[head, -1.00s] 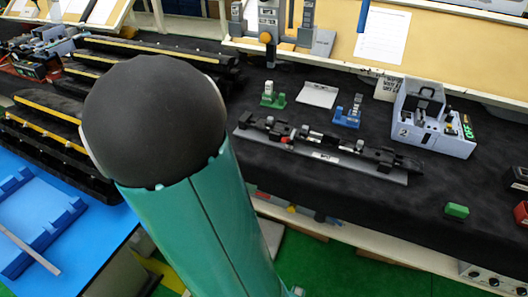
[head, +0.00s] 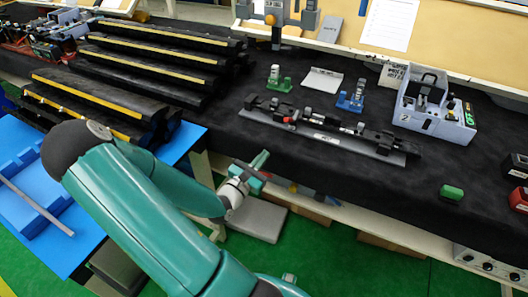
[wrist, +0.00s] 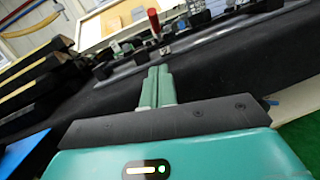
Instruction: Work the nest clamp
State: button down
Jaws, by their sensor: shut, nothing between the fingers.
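A long grey base plate (head: 330,144) lies on the black-covered bench and carries black fixture blocks. A small red handle (head: 286,120) shows at its left part, probably the nest clamp's. In the wrist view the red clamp handle (wrist: 153,20) stands up beyond my fingers, above the grey plate (wrist: 190,40). My gripper (head: 263,156) is at the bench's front edge, left of and in front of the plate. In the wrist view its green fingers (wrist: 157,72) are together, empty, pointing towards the fixture and apart from the handle.
A grey box with an OFF display (head: 435,118) stands right of the plate. Small green (head: 278,82) and blue (head: 351,100) stands sit behind it. A green block (head: 452,192) lies near the front edge. Black stepped racks (head: 150,70) are at the left, with a blue tray (head: 30,190) below.

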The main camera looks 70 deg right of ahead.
jog(key=x, duration=0.3)
jog(key=r+x, duration=0.1)
jog(key=x, duration=0.2)
jog(key=r+x, duration=0.1)
jog(key=x, duration=0.3)
jog(key=shift+a, duration=0.1)
jog(key=shift+s+d+r, duration=0.15)
jog(key=shift+d+r, duration=0.2)
jog(key=shift+r, duration=0.1)
jog(key=shift+s+d+r, duration=0.1)
jog(key=shift+d+r, duration=0.1)
jog(key=shift+r, duration=0.35)
jog(key=shift+d+r, duration=0.2)
jog(key=shift+r, duration=0.3)
jog(key=shift+f, duration=0.1)
